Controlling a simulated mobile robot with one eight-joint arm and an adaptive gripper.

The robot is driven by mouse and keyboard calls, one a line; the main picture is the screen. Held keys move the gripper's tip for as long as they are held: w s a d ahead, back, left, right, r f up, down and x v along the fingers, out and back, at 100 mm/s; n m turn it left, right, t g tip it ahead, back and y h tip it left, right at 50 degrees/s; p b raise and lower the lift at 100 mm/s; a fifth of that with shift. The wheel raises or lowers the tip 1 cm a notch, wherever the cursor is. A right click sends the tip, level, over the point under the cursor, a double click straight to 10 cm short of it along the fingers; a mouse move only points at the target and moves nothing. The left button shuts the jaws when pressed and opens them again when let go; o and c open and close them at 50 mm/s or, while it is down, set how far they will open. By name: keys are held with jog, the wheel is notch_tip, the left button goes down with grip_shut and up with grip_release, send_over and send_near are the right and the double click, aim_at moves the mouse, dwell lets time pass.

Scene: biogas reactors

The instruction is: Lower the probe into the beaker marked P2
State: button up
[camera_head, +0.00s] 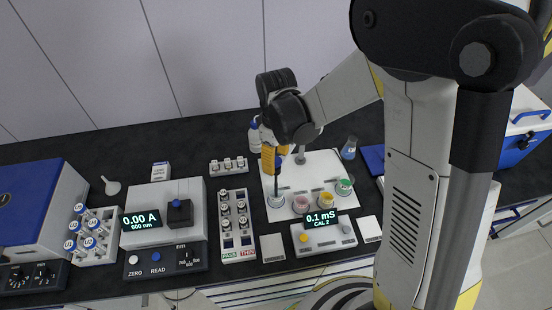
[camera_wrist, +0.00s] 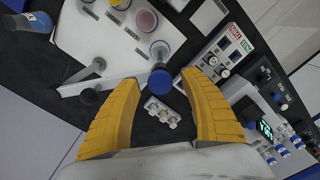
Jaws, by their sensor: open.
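My gripper (camera_head: 276,172) is open, its yellow fingers pointing down over the white station board. The wrist view shows the probe's round blue cap (camera_wrist: 161,80) between the open fingertips (camera_wrist: 160,82), with a gap on both sides. The probe (camera_head: 277,182) is a thin dark rod at the leftmost, colourless beaker (camera_head: 277,201); I cannot tell whether its tip is inside. To the right are a pink beaker (camera_head: 301,204), an orange-yellow beaker (camera_head: 325,200) and a green beaker (camera_head: 344,187). No P2 mark is readable.
The conductivity meter (camera_head: 322,235) reads 0.1 mS, CAL 2, in front of the beakers. A vial rack (camera_head: 236,226) and a photometer (camera_head: 165,225) stand left. A small white rack (camera_head: 228,166) lies behind. A blue-liquid flask (camera_head: 349,148) is at back right.

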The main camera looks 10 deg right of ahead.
grip_shut()
notch_tip(320, 180, up, 8)
jog(key=p, duration=0.4)
jog(key=shift+r, duration=0.15)
grip_release()
notch_tip(320, 180, up, 12)
dwell(0.3)
